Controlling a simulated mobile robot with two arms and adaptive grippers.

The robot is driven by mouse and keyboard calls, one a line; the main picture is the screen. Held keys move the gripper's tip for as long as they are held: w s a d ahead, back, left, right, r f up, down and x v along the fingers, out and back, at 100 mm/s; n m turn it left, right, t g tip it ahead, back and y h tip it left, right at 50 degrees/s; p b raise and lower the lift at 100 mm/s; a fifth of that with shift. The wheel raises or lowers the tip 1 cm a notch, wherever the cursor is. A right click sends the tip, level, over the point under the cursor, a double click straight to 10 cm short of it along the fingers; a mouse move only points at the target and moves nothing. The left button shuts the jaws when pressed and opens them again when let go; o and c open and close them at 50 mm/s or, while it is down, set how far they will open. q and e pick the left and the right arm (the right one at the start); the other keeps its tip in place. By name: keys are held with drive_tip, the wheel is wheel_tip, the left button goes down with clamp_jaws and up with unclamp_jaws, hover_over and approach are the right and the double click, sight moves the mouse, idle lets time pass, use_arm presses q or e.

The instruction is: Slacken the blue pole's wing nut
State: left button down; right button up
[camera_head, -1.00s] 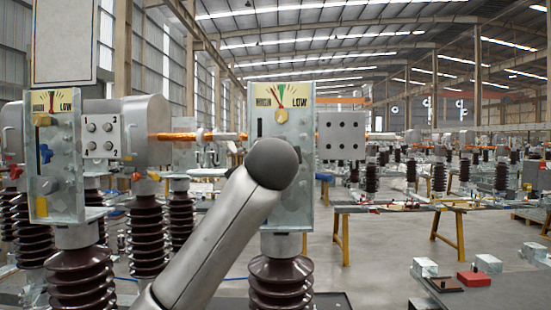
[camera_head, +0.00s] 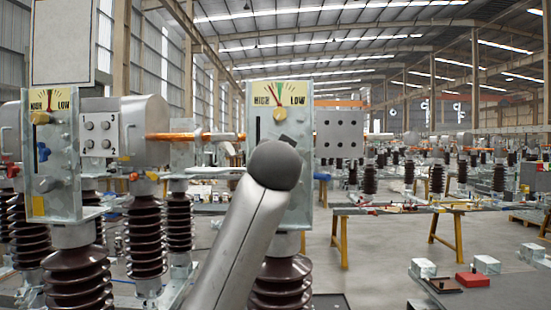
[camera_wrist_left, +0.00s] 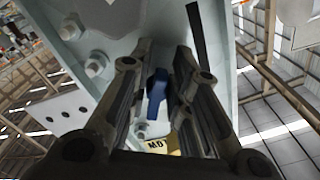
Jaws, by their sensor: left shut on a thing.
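A blue wing nut (camera_wrist_left: 157,88) shows in the left wrist view between the two dark fingers of my left gripper (camera_wrist_left: 160,80), which is shut on it. A yellow label (camera_wrist_left: 158,145) lies just below it on the pale metal plate. In the head view my left arm reaches up in front of the right indicator box (camera_head: 299,200). It hides most of the gripper and the nut there. The yellow knob (camera_head: 280,115) and the HIGH/LOW dial (camera_head: 279,93) show above the arm. My right gripper is not in view.
The left indicator box (camera_head: 62,190) carries another blue wing nut (camera_head: 44,152) and stands on a brown ribbed insulator (camera_head: 78,280). A grey plate with holes (camera_head: 340,135) stands right of the right box. A table with a red block (camera_head: 472,280) is at the lower right.

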use_arm(q)
drive_tip(key=shift+d+f+n, duration=0.1)
drive_tip(key=shift+f+n, duration=0.25)
drive_tip(key=shift+n, duration=0.15)
drive_tip(key=shift+w+f, duration=0.1)
drive_tip(key=c, duration=1.7)
unclamp_jaws()
drive_tip(key=shift+o, duration=1.1)
drive_tip(key=shift+r, duration=0.2)
drive_tip(key=shift+r, duration=0.1)
drive_tip(key=s, duration=1.2)
drive_tip(key=shift+s, duration=0.15)
